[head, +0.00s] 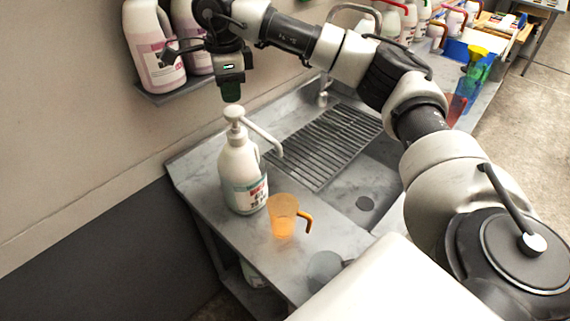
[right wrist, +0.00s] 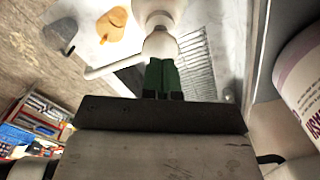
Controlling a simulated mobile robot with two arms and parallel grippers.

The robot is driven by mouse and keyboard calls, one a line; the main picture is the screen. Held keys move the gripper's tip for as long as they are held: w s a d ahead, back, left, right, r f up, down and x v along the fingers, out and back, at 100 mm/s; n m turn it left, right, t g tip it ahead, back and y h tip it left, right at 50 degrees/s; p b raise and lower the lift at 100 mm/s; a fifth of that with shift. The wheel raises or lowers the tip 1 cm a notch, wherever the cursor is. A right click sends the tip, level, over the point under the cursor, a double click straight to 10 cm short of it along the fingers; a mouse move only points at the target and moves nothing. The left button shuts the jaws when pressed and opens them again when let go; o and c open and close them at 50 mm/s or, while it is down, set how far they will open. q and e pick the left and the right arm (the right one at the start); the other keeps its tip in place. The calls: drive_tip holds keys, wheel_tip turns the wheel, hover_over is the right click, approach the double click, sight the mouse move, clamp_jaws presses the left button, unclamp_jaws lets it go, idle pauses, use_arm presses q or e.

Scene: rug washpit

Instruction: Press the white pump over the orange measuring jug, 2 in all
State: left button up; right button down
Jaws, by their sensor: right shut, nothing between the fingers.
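The white pump bottle (head: 243,172) stands upright on the left part of the grey sink counter. Its white pump head (head: 234,113) has a long spout (head: 264,138) that slants to the right and down, towards the side where the jug is. The orange measuring jug (head: 282,216) stands on the counter just right of the bottle, its handle to the right. My right gripper (head: 231,92) is shut and empty, pointing down just above the pump head. In the right wrist view its green fingertips (right wrist: 162,76) lie over the pump head; I cannot tell whether they touch. My left gripper is not in view.
A grey see-through jug (head: 324,268) stands at the counter's front. A sink with a ribbed drainer (head: 325,150) lies right of the bottle. White jugs (head: 155,48) stand on a wall shelf at the left. Coloured containers (head: 474,75) stand at the far right.

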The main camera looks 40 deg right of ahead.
idle(0.4)
wheel_tip(320, 180, up, 6)
drive_tip(key=p, duration=0.4)
drive_tip(key=shift+f, duration=0.1)
idle(0.6)
